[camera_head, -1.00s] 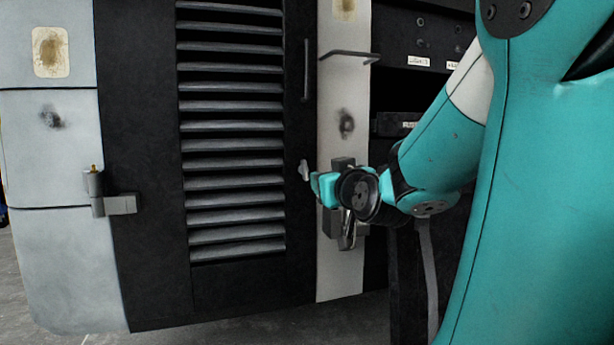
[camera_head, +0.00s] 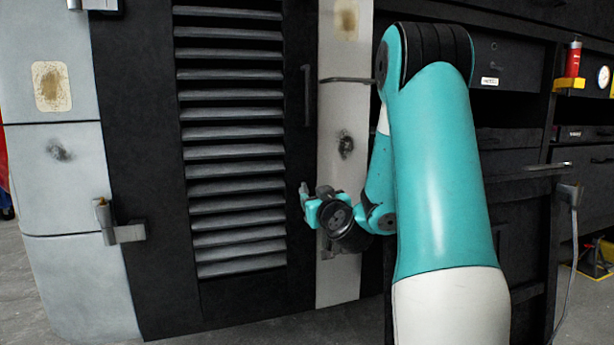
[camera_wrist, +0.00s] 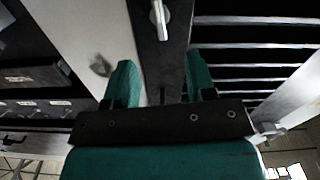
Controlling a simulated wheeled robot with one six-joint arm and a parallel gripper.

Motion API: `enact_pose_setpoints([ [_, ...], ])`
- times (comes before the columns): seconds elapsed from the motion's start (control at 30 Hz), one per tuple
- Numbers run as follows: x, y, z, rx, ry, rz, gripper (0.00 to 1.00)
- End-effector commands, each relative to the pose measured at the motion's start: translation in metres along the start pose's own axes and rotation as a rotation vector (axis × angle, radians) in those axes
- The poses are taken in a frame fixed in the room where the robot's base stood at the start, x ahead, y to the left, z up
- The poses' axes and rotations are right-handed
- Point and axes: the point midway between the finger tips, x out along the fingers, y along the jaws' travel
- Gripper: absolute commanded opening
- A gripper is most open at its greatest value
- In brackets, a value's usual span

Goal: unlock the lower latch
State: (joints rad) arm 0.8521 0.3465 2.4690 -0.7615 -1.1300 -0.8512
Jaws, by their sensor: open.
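A small pale metal latch lever (camera_head: 304,192) sits on the right edge of the black louvred door. A silver lever on the black door edge also shows at the top of the wrist view (camera_wrist: 158,18), beyond the fingers. My gripper (camera_head: 311,213) is at that edge, just below and right of the lever in the head view. In the wrist view my gripper (camera_wrist: 160,85) has its two teal fingers wide apart with nothing between them. A grey block (camera_head: 326,192) on the pale strip is partly hidden behind my gripper.
The louvred door (camera_head: 150,270) has a grey hinge (camera_head: 125,233) on its left. A thin bar handle (camera_head: 345,80) juts from the pale strip above my gripper. Dark drawers and shelves (camera_head: 520,175) stand right of my arm. Grey floor shows below.

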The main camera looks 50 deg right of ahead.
Motion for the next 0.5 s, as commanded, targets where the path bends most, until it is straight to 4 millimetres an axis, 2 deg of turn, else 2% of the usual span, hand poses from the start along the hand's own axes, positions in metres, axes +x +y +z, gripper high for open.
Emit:
enact_pose_setpoints([
  [0.03,0.013,-0.001,-0.008,0.0,0.001,-0.005,0.51],
  [0.2,0.045,-0.001,-0.008,-0.001,0.002,-0.004,0.51],
  [0.33,0.064,-0.001,-0.006,-0.001,0.003,-0.005,0.51],
  [0.5,0.077,-0.002,-0.003,-0.001,0.002,-0.004,0.51],
])
